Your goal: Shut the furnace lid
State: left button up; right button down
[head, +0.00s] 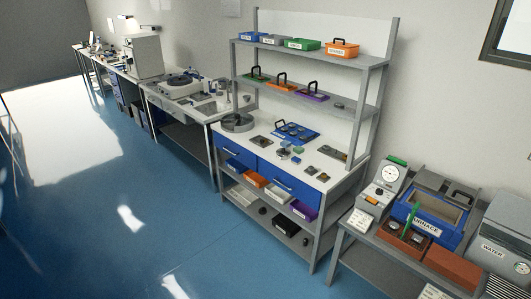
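The furnace (424,225) is a blue box with a white FURNACE label on its front, on the grey bench at the right. Its top looks open, showing a brownish inside (437,207). A dark grey panel with a black handle (459,194) is at the back of the furnace; it looks like the lid, laid back, but it is too small to be sure. Neither of my grippers is in view.
A tester with a round dial (390,173) stands left of the furnace. A reddish-brown block (452,268) lies in front, and a grey WATER container (503,235) stands to the right. A shelved workbench (290,183) is further left. Blue floor (130,225) is clear.

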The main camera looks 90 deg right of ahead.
aim_at(462, 196)
jog(key=z, duration=4.3)
jog(key=i+u, duration=0.1)
jog(key=i, duration=0.55)
jog(key=i+u, duration=0.1)
jog(key=i, duration=0.55)
jog(key=i+u, duration=0.15)
jog(key=i, duration=0.55)
jog(key=i+l+u, duration=0.1)
jog(key=i, duration=0.55)
jog(key=l, duration=0.1)
